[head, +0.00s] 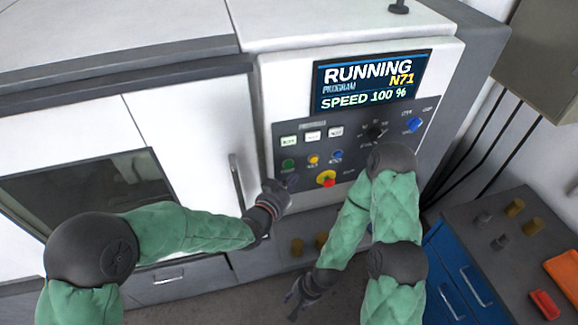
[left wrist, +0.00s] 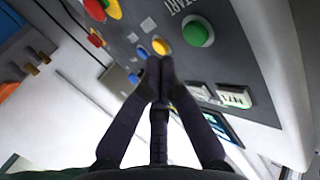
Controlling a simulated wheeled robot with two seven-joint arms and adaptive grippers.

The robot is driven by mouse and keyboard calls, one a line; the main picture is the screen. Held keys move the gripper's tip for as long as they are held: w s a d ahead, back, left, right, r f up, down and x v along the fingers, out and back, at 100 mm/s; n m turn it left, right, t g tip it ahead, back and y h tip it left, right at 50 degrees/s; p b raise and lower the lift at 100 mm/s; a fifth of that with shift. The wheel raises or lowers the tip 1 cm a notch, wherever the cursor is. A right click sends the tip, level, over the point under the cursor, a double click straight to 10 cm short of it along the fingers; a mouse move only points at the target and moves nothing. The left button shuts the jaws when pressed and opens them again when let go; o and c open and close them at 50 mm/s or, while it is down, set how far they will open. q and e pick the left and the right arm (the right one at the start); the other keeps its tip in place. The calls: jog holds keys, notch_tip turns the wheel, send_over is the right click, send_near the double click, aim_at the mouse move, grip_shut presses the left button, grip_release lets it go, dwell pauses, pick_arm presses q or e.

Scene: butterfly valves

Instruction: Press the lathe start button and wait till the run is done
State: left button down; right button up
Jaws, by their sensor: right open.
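The lathe's screen (head: 372,83) reads RUNNING, program N71, speed 100 %. The green start button (head: 288,165) is at the left of the dark control panel (head: 352,150). In the left wrist view the green button (left wrist: 197,31) shows beside the word START. My left gripper (head: 280,190) is just below the start button in the head view. Its fingers meet at the tips in the left wrist view (left wrist: 160,68), with nothing between them, and no finger covers the button. My right gripper (head: 298,299) is open and empty, low in front of the lathe.
A red and yellow emergency knob (head: 327,179), small yellow and blue buttons and a blue knob (head: 414,125) share the panel. The lathe door (head: 187,140) with its handle is at the left. A blue drawer cabinet (head: 462,268) with small parts and orange trays stands at the right.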

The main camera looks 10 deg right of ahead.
pick_arm(q)
jog(key=shift+s, duration=1.45)
jog(key=s+a+f+n+g+y+b, duration=0.15)
jog(key=a+f+b, duration=0.3)
jog(key=f, duration=0.55)
jog(key=s+a+f+n+g+y+b, duration=0.1)
jog(key=a+f+n+y+b, duration=0.3)
jog(key=f, duration=0.6)
jog(key=s+a+f+n+g+b, duration=0.1)
jog(key=a+f+g+b, duration=0.1)
jog(key=a+f, duration=0.6)
jog(key=s+a+f+n+g+b, duration=0.3)
jog(key=s+f, duration=0.5)
jog(key=f, duration=0.4)
jog(key=s+a+f+n+g+y+b, duration=0.1)
jog(key=s+a+f+n+g+b, duration=0.2)
jog(key=s+f+b, duration=0.3)
jog(key=s+a+f+n, duration=0.1)
jog(key=s+f, duration=0.2)
jog(key=f, duration=0.2)
jog(key=shift+a+f, duration=0.2)
jog(key=shift+f, duration=0.2)
jog(key=shift+g, duration=0.25)
dwell(0.8)
